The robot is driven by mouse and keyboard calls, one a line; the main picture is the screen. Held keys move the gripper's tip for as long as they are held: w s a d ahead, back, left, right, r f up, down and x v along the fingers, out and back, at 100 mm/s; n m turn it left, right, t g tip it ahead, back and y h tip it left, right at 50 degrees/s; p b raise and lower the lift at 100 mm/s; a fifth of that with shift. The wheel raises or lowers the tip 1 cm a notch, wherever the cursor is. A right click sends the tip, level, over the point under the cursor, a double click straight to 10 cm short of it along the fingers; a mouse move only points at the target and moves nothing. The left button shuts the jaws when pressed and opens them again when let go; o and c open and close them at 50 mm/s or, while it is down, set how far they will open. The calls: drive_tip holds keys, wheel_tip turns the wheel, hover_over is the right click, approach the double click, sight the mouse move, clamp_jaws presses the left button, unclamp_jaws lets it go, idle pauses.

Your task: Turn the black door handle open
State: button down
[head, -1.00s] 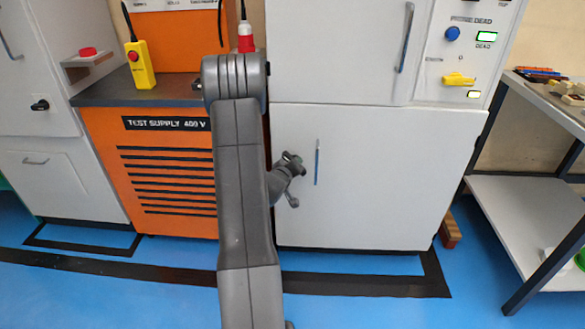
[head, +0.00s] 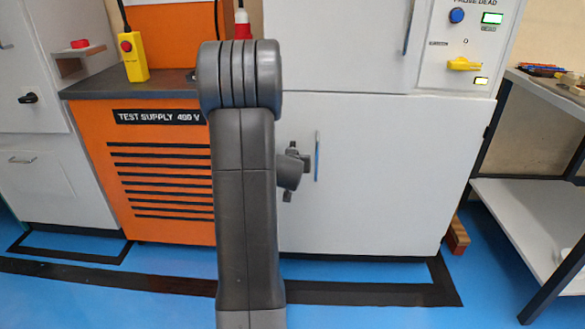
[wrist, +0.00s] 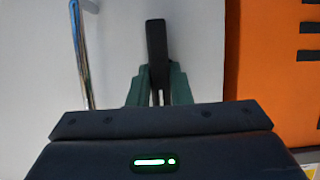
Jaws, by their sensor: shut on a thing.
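In the wrist view a black handle (wrist: 156,42) stands out against the white cabinet door. My gripper (wrist: 160,84), with green fingers, is shut on the lower part of the handle as pictured. The far part sticks out beyond the fingertips. In the head view my gripper's wrist is in front of the lower white door (head: 390,190), just left of the blue-lit metal bar handle (head: 317,157). My arm and wrist hide the fingers and the held handle there. I cannot tell how far the handle is turned. The door looks closed.
The metal bar (wrist: 82,55) runs close beside my gripper in the wrist view. The orange test supply cabinet (head: 160,180) adjoins the white one. Another black handle (head: 28,98) is on the left cabinet. A shelved bench (head: 520,215) stands right.

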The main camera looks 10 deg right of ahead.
drive_tip(key=shift+r, duration=0.1)
idle(0.5)
drive_tip(key=c, duration=1.3)
unclamp_jaws()
drive_tip(key=shift+d, duration=0.1)
drive_tip(key=shift+w, duration=0.1)
drive_tip(key=p+v, duration=0.3)
drive_tip(key=v, duration=1.1)
drive_tip(key=shift+d+f, duration=0.1)
drive_tip(key=shift+f, duration=0.15)
drive_tip(key=b+x, duration=0.3)
drive_tip(key=x, duration=1)
drive_tip(key=shift+w, duration=0.4)
